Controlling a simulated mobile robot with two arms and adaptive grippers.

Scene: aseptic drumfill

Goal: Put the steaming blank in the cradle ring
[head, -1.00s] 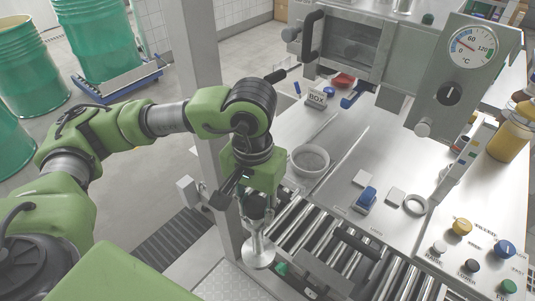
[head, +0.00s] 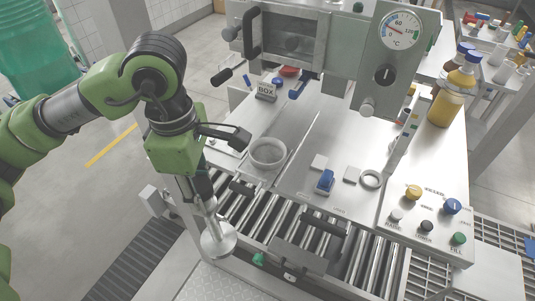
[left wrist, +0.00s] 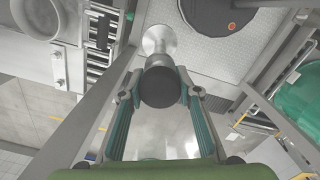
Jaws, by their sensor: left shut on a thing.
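The steaming blank (head: 219,241) is a metal piece with a round flange at its lower end. My left gripper (head: 207,204) is shut on its upper part and holds it nearly upright, flange down, at the near left of the roller conveyor. In the left wrist view, the blank's dark round end (left wrist: 158,87) sits between the two fingers, with the shiny flange (left wrist: 159,40) beyond. My right gripper is not in view.
A roller conveyor (head: 262,212) runs along the bench front. A gauge housing (head: 392,75) overhangs the bench.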

